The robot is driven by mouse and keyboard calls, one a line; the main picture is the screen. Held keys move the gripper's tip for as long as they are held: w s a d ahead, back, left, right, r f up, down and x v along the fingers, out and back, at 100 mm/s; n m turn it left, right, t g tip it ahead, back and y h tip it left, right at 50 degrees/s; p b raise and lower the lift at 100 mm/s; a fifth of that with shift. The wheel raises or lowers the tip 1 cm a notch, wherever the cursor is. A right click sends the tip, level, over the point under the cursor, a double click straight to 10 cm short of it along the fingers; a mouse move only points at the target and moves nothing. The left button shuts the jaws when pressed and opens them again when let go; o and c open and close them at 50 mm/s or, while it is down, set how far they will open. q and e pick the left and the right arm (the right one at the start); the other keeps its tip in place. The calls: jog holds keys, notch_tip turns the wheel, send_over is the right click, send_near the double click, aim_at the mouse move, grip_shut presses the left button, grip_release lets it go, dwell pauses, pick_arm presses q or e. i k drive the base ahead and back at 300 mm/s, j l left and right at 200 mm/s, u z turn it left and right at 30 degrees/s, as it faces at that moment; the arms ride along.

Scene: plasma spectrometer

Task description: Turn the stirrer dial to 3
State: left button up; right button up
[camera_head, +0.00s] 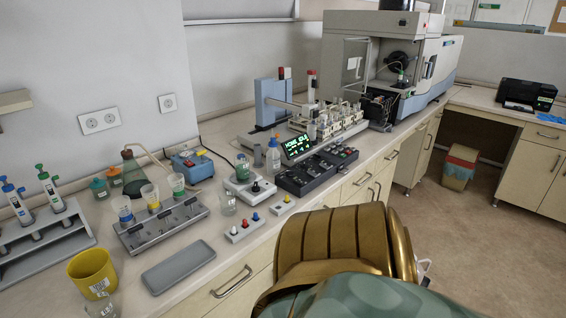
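The stirrer (262,194) is a small pale box on the bench near the middle of the camera_head view. A dark round dial (255,187) is on its front. A glass vessel with green liquid (242,169) stands on its plate. The dial's marks are too small to read, so I cannot tell its setting. Neither of my grippers shows clearly. A bronze and green part of my own body fills the bottom right, away from the stirrer.
A clear beaker (228,204) stands left of the stirrer. Small boxes with coloured knobs (244,230) sit in front of it. A black control panel (305,177) and a wash bottle (273,158) stand to its right. A grey tray (179,267) and yellow cup (92,273) are nearer.

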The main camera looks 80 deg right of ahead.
aim_at(256, 189)
jog(key=z, duration=2.25)
jog(key=i+l, duration=0.15)
jog(key=i+l+z, duration=0.05)
